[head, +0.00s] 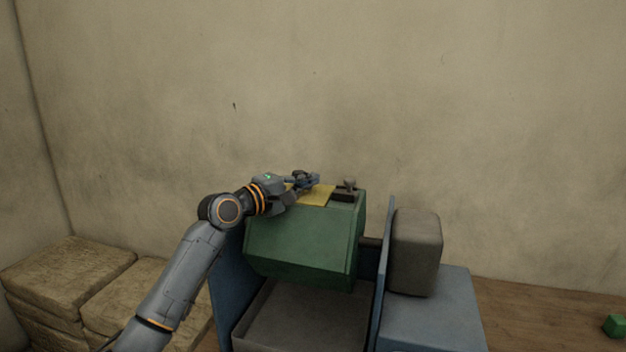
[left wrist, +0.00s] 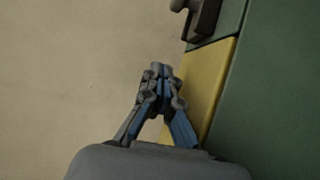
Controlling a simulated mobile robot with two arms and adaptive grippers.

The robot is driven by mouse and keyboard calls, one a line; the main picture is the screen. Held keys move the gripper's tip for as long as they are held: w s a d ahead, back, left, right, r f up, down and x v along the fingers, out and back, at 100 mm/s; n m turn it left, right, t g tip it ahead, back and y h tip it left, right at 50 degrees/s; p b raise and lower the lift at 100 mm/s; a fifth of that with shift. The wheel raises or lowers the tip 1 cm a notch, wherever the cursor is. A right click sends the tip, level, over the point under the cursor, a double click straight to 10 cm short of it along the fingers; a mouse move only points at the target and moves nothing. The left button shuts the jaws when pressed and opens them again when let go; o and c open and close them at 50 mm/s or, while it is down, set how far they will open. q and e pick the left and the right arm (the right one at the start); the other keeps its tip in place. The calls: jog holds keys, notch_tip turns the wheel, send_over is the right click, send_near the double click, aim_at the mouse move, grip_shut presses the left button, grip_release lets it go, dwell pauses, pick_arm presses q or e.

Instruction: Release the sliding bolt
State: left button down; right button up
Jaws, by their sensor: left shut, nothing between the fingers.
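The sliding bolt (head: 349,185) is a small grey knob on a dark mount on top of the green housing (head: 300,243), just right of a yellow plate (head: 318,196). In the left wrist view the bolt (left wrist: 200,15) is at the top, cut off by the frame edge. My left gripper (head: 316,178) is over the yellow plate, left of the bolt and apart from it. Its fingertips (left wrist: 161,70) are closed together with nothing between them. My right gripper is in neither view.
The green housing sits between blue side panels (head: 384,262) above a grey tray (head: 270,318). A grey block (head: 416,252) stands on the right. Stacked tan sacks (head: 65,280) lie at left. A small green block (head: 614,326) lies far right. A plain wall is behind.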

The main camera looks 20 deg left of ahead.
aim_at(298, 204)
pick_arm(q)
jog(key=s, duration=0.2)
jog(key=shift+s+a+b, duration=0.15)
jog(key=shift+s+b, duration=0.15)
jog(key=shift+b, duration=0.05)
jog(key=s, duration=0.1)
jog(key=s+b, duration=0.1)
jog(key=shift+s+a+r, duration=0.1)
jog(key=shift+s+a, duration=0.1)
jog(key=shift+s, duration=0.1)
jog(key=shift+s+a+b, duration=0.3)
jog(key=shift+s+a, duration=0.65)
jog(key=shift+a, duration=0.1)
jog(key=shift+s+a, duration=0.25)
jog(key=shift+a, duration=0.05)
jog(key=shift+s, duration=0.2)
jog(key=shift+d+r, duration=0.1)
jog(key=shift+d, duration=0.1)
jog(key=shift+a, duration=0.1)
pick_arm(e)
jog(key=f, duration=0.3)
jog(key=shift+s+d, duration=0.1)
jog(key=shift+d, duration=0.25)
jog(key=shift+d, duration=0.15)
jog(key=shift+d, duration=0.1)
